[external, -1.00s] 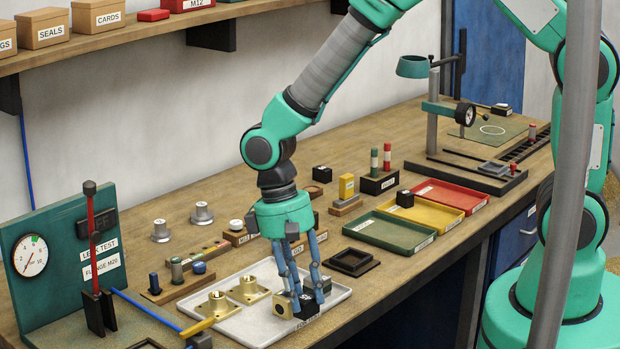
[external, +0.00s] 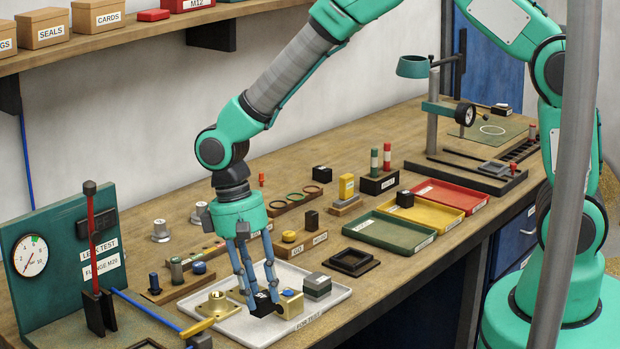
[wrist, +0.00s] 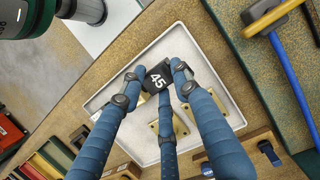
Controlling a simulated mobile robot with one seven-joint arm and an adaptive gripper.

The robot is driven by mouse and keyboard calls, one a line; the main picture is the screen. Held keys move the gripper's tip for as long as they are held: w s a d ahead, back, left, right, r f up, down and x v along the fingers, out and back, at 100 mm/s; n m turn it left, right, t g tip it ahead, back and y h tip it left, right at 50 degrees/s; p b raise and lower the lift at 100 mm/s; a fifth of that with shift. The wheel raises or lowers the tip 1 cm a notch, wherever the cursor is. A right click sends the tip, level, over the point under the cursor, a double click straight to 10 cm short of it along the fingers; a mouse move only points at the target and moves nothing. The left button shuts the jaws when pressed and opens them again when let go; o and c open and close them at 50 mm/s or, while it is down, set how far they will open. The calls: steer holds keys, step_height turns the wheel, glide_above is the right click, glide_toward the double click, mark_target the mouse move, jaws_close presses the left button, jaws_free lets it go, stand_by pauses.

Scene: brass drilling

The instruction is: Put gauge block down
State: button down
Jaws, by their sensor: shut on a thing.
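My gripper (external: 262,303) has blue fingers and is low over the left-middle part of the white tray (external: 335,303). It is shut on a small black gauge block (external: 264,306). I cannot tell whether the block touches the tray.
A brass flange (external: 217,306) lies left of my gripper in the tray. A brass block (external: 290,304) stands close on the right, with a grey block (external: 317,287) beyond it. The tray's right front corner is bare.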

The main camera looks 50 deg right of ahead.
steer(key=shift+w+a+f, duration=0.2)
steer(key=shift+w, duration=0.2)
steer(key=shift+f+b, duration=0.4)
steer(key=shift+f, duration=1.15)
steer(key=c, duration=1.3)
jaws_free()
steer(key=shift+f, duration=0.1)
steer(key=p+v, duration=0.2)
steer(key=v, duration=1)
